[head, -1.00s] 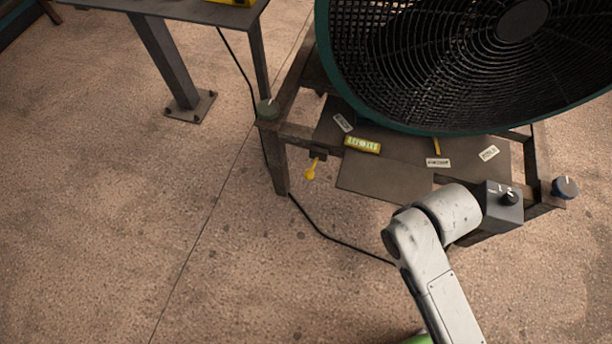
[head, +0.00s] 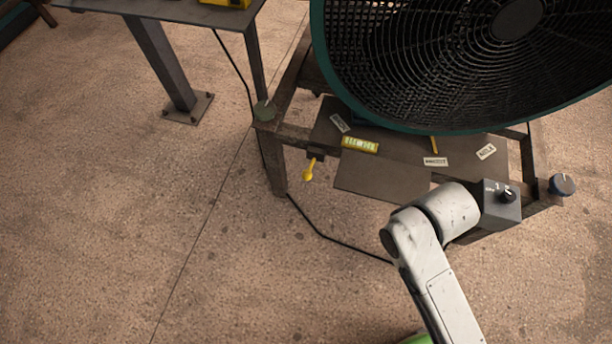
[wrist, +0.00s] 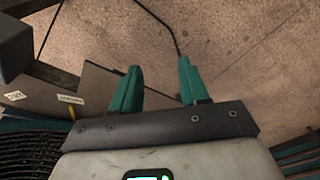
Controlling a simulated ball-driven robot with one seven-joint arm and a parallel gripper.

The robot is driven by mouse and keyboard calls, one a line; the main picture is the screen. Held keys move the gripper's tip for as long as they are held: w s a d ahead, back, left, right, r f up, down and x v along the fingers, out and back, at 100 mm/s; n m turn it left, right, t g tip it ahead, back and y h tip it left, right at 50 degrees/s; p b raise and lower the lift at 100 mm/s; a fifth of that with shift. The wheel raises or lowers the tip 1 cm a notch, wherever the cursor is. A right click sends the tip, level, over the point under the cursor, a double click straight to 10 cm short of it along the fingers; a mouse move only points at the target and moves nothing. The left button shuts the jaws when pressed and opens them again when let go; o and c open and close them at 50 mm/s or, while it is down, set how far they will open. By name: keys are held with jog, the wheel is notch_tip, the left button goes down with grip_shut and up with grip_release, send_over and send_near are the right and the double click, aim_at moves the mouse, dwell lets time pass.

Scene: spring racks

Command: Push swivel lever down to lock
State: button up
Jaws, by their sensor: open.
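A small yellow lever (head: 310,170) hangs down at the front left of the metal fan stand in the head view. A second slim yellow lever (head: 434,145) stands at the panel under the fan; a yellow piece (wrist: 72,115) beside a label shows in the wrist view. I cannot tell which one is the swivel lever. My gripper (wrist: 158,78) shows in the wrist view with its two teal fingers apart and nothing between them. Floor and a black cable lie beyond the fingers. In the head view my gripper is hidden.
A large black fan with a teal rim (head: 335,60) fills the upper right. A black cable (head: 340,240) crosses the floor. The left floor is clear, below a table (head: 190,12).

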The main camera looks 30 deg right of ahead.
jog(key=shift+o, duration=0.6)
jog(key=shift+w+f+b, duration=0.15)
jog(key=shift+f+b, duration=0.25)
jog(key=w+f+n+t+h+b, duration=0.2)
jog(key=w+f+b, duration=0.4)
jog(key=f+b, duration=0.45)
jog(key=w+f+n+t+h+b, duration=0.1)
jog(key=w+f+n+b, duration=0.2)
jog(key=w+f+b, duration=0.55)
jog(key=n+t+h+b, duration=0.7)
jog(key=n+h, duration=0.4)
jog(key=n, duration=0.8)
send_near(308, 173)
jog(key=x, duration=0.3)
jog(key=f+x, duration=0.1)
jog(key=x, duration=0.3)
jog(key=f+x, duration=0.1)
jog(key=x, duration=0.3)
jog(key=shift+w, duration=0.25)
jog(key=shift+a, duration=0.1)
jog(key=shift+c, duration=0.5)
grip_shut()
